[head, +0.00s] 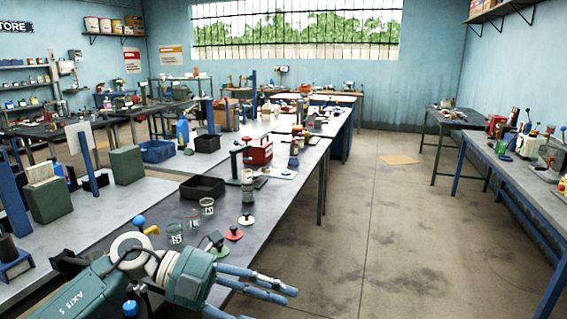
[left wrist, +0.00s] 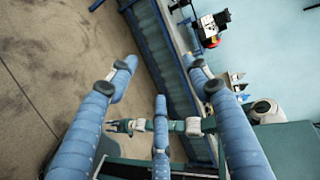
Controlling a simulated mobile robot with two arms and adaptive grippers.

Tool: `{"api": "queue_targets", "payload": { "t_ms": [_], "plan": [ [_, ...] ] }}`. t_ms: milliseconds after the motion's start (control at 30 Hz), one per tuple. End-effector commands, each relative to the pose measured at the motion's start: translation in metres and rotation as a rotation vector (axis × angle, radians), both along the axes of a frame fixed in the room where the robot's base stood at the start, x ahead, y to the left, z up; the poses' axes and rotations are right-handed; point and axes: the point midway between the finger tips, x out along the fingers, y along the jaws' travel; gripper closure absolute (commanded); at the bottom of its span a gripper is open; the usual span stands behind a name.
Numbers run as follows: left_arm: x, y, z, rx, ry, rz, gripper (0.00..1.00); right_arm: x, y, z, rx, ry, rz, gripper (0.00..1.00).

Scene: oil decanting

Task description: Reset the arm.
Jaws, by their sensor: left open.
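My left arm, teal and white, comes in at the bottom left of the head view. Its gripper (head: 272,292) has blue fingers pointing right, past the near edge of the grey workbench (head: 270,213) and over the floor. In the left wrist view the left gripper (left wrist: 160,78) has its blue fingers spread apart, with nothing between them. The floor and a bench side show beyond the fingers. My right gripper is in neither view.
Glass beakers (head: 207,206), a red-based stopper (head: 234,233), a white-based one (head: 246,220) and a black tray (head: 202,188) are on the bench near my left arm. Another bench (head: 530,183) with equipment runs along the right.

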Motion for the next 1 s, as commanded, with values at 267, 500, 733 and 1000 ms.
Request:
{"api": "queue_targets", "payload": {
  "t_ms": [267,500,733,1000],
  "plan": [
    [0.021,-0.05,0.073,-0.555,0.097,0.302,0.51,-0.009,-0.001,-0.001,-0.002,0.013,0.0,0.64],
    [0.086,0.035,0.063,-0.963,0.417,0.94,0.51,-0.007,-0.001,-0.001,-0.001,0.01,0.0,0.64],
    [0.073,0.135,-0.077,-0.955,0.823,1.564,0.51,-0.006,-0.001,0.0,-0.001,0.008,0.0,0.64],
    [-0.044,0.183,-0.224,-0.642,1.243,2.044,0.51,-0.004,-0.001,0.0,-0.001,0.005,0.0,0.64]
  ]
}}
